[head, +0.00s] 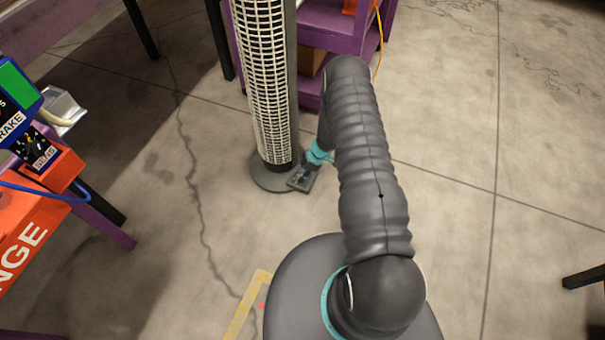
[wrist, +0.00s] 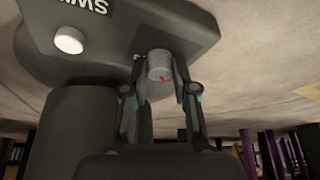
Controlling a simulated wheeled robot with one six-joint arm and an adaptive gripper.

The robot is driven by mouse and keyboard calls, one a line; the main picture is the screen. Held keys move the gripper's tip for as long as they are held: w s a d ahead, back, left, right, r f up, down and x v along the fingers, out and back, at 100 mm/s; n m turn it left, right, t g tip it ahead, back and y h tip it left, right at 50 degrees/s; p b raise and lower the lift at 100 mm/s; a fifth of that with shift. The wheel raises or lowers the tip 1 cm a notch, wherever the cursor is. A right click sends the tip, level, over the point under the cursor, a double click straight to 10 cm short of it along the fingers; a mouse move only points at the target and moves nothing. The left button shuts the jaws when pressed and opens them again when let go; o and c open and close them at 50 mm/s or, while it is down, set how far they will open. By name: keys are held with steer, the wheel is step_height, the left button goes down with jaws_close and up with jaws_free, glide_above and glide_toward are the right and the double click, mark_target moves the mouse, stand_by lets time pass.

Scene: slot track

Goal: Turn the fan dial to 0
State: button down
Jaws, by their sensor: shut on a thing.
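The tower fan (head: 265,85) stands upright on the concrete floor in the head view, with a round dark base (head: 268,180). A small dark control panel (head: 303,185) juts from the base. In the wrist view the panel (wrist: 185,25) shows upside down, with a round white button (wrist: 69,40) and part of a word in white letters. The fan dial (wrist: 159,65) is a short grey knob with a red mark. My gripper (wrist: 165,85) has one finger on each side of the dial and is shut on it. The dial's number marks are mostly hidden.
A purple shelf (head: 312,55) stands close behind the fan, with a yellow cable hanging near it. An orange and purple table (head: 50,200) with equipment is at the left.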

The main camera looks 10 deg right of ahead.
steer(key=shift+n+g+b, duration=0.6)
steer(key=shift+n+b, duration=0.05)
steer(key=shift+n, duration=0.95)
steer(key=c, duration=0.9)
jaws_free()
steer(key=shift+c, duration=0.2)
steer(key=v, duration=1.2)
steer(key=shift+w+n, duration=0.15)
steer(key=shift+n, duration=0.15)
